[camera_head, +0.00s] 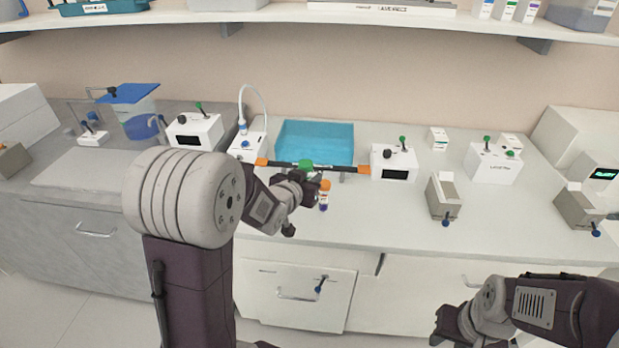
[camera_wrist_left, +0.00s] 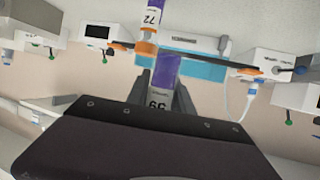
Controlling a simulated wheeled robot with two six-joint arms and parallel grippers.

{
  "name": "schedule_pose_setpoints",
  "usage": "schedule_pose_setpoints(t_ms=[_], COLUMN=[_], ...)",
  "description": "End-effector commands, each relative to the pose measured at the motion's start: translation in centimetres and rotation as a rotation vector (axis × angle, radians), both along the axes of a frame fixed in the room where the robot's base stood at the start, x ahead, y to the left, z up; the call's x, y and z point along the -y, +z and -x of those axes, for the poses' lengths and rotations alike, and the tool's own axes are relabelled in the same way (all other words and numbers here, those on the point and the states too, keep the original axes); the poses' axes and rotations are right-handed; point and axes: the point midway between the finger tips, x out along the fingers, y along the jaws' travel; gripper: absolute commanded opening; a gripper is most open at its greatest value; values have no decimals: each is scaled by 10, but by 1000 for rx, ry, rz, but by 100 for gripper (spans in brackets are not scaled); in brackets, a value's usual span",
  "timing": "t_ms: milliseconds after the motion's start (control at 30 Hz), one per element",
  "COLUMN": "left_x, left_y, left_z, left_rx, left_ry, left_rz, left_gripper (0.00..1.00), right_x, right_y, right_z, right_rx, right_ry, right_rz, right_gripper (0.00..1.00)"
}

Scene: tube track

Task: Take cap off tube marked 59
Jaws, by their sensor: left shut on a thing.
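My left gripper (camera_head: 312,184) is over the bench near the dark rail. It is shut on a purple-and-white tube (camera_wrist_left: 166,72), which shows between its fingers (camera_wrist_left: 160,95) in the left wrist view. The label partly shows and seems to read 59. I cannot see this tube's cap. A second tube (camera_head: 324,198), with an orange cap and purple lower part, is just right of the left gripper. In the left wrist view a tube marked 72 (camera_wrist_left: 152,18) has an orange cap. My right gripper (camera_head: 445,328) is low at the right, in front of the drawers; its jaws are unclear.
A dark rail (camera_head: 335,167) with orange ends runs between two white devices (camera_head: 247,147) and (camera_head: 394,163). A blue tray (camera_head: 315,138) is behind it. Grey holders (camera_head: 443,196) and (camera_head: 580,205) stand farther right. The bench front right of centre is clear.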

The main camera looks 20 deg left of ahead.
Motion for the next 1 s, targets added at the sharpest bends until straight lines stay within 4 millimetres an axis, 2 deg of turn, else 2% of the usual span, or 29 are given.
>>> schedule_pose_setpoints(t_ms=[267,367,467,1000], left_x=[0,6,22,143], left_y=[0,0,0,2], left_z=[0,2,9,55], left_rx=[0,1,0,0], left_ry=[-1,-24,-86,-568], left_rz=[-1,0,0,0], left_gripper=[0,0,0,0], right_x=[0,0,0,0], right_y=[0,0,0,0], right_z=[0,0,0,0], right_rx=[0,0,0,0], right_ry=[0,0,0,0], right_rz=[0,0,0,0], right_gripper=[36,36,36,36])
